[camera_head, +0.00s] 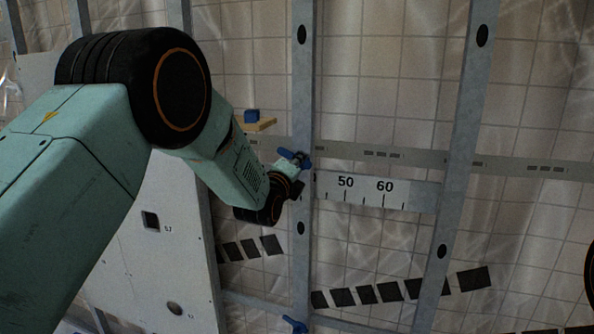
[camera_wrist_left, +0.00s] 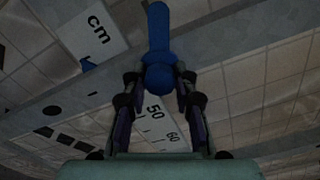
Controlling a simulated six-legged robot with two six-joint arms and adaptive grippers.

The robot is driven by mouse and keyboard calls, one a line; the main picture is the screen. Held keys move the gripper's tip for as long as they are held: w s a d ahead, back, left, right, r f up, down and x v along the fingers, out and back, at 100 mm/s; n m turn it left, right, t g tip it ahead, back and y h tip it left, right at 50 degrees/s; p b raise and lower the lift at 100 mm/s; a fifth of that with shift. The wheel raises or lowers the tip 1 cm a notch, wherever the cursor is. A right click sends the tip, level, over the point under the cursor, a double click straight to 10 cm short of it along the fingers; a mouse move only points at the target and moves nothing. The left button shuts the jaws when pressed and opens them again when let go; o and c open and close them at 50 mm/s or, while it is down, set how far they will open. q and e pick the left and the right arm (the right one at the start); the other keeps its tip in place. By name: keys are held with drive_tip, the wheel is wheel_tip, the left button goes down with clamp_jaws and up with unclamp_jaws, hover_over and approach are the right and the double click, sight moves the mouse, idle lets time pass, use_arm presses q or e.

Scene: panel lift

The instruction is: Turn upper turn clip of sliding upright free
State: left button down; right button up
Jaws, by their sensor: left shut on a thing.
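The upper turn clip (camera_head: 290,154) is a small blue lever on the grey sliding upright (camera_head: 302,90) in the head view. In the left wrist view the blue clip (camera_wrist_left: 158,30) runs lengthwise from the top edge down to a rounded end between the fingers. My left gripper (camera_head: 298,165) is at the upright, shut on this clip, with a finger on each side of it in the wrist view (camera_wrist_left: 158,85). The fingers partly hide the clip in the head view. A second blue clip (camera_head: 295,324) sits lower on the same upright. My right gripper does not show.
A ruler strip (camera_head: 410,194) marked 50 and 60 runs right from the upright to another metal stud (camera_head: 466,130). A white panel (camera_head: 150,270) stands at the lower left. A blue block (camera_head: 252,116) rests on a small wooden ledge (camera_head: 262,125). Translucent sheeting hangs behind.

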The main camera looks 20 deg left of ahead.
use_arm(q)
drive_tip(key=shift+m, duration=0.6)
drive_tip(key=c, duration=1)
unclamp_jaws()
drive_tip(key=shift+c, duration=0.2)
drive_tip(key=shift+s, duration=0.15)
drive_tip(key=s, duration=1.1)
drive_tip(key=shift+s+a, duration=0.15)
drive_tip(key=shift+s, duration=0.25)
